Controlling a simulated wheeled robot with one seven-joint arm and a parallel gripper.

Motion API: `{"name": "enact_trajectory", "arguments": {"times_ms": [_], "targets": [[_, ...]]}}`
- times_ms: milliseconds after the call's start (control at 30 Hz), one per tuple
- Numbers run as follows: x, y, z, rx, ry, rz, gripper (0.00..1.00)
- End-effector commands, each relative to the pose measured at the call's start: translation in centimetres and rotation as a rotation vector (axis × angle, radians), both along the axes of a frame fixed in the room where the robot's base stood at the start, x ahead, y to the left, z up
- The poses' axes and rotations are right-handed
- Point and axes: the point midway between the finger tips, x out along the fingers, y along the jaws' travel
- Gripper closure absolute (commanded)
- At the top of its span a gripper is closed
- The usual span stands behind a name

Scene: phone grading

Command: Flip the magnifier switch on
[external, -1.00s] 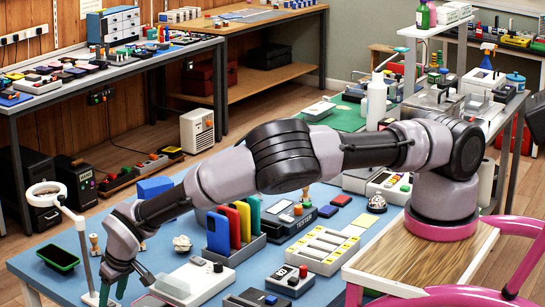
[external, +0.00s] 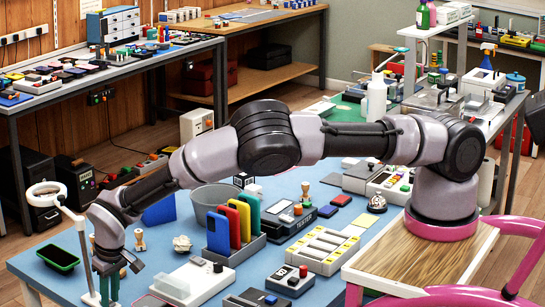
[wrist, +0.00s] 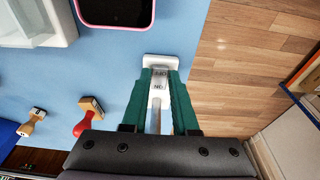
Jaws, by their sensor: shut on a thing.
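The white magnifier (external: 73,218) stands at the table's near left corner, with a ring-shaped head on a thin stem. In the wrist view its white base (wrist: 160,60) lies at the table edge, bearing a small grey switch (wrist: 160,75) with "ON" lettering seen upside down. My gripper (external: 104,303) points down at the base. In the wrist view its green fingers (wrist: 160,78) close in on both sides of the switch area, with the white stem between them. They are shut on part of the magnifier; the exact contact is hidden. I cannot tell the switch's position.
A dark-screened phone (external: 58,258) lies beside the magnifier. A white tray (wrist: 45,38) lies beyond. Colourful phones stand in a rack (external: 246,250). The floor (wrist: 240,50) drops away beyond the table edge.

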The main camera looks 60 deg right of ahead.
Motion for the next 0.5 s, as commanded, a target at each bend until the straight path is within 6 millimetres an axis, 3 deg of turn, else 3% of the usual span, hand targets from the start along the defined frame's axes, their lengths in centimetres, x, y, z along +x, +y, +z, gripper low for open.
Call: {"name": "enact_trajectory", "arguments": {"times_ms": [200,500], "targets": [[0.24,0.03,0.04,0.001,0.095,-0.001,1.00],[0.17,0.07,0.10,0.000,0.104,0.001,1.00]]}}
